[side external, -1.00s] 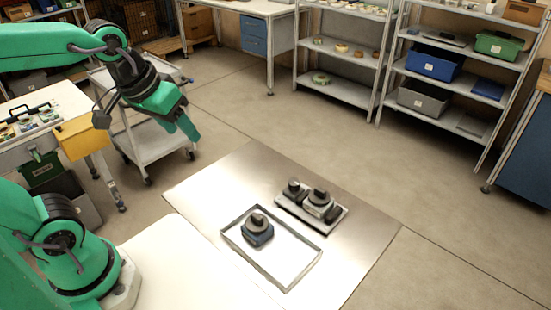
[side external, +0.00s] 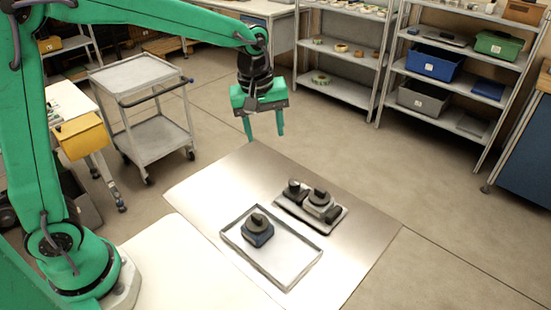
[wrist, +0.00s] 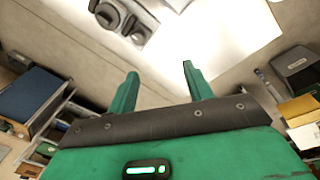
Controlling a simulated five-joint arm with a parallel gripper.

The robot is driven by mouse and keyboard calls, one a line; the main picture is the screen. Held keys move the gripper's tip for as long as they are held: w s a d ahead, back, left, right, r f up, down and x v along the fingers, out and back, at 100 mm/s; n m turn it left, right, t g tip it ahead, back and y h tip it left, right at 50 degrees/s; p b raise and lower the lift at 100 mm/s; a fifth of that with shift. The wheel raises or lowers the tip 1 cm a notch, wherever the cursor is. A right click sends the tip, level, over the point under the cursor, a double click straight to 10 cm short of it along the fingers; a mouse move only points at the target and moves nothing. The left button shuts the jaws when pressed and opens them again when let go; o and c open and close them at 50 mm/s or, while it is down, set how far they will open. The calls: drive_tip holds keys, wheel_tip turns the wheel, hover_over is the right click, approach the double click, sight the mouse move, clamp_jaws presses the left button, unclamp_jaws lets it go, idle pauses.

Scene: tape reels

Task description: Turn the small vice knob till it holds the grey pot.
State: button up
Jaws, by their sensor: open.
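The vice (side external: 288,203) is a flat grey base on the metal table, right of centre in the side view. A small dark knob (side external: 293,187) stands at its left end. The grey pot (side external: 318,204), with a dark round top, sits on the base beside it, with a black block (side external: 334,214) on its other side. I cannot tell whether the block touches the pot. My gripper (side external: 265,137) hangs fingers down, open and empty, above and behind the vice, clear of it. In the wrist view the fingers (wrist: 160,70) are apart; part of the vice group (wrist: 125,18) shows at the top edge.
The table (side external: 205,195) is bare to the left. A trolley (side external: 155,140) and shelves (side external: 345,92) stand beyond the table.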

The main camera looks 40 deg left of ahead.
sight(294, 182)
drive_tip(key=w+d+f+n, duration=0.1)
drive_tip(key=w+f, duration=0.1)
drive_tip(key=w+d+f+n+g, duration=0.1)
drive_tip(key=w+d+f, duration=0.1)
drive_tip(key=f, duration=0.1)
drive_tip(key=w+d+f+n, duration=0.1)
drive_tip(key=w+f+n, duration=0.1)
drive_tip(key=f, duration=0.1)
drive_tip(key=shift+w+d+f+g, duration=0.15)
drive_tip(key=shift+f+g, duration=0.1)
drive_tip(key=shift+g, duration=0.05)
drive_tip(key=shift+f, duration=3.9)
drive_tip(key=shift+c, duration=0.2)
drive_tip(key=c, duration=0.9)
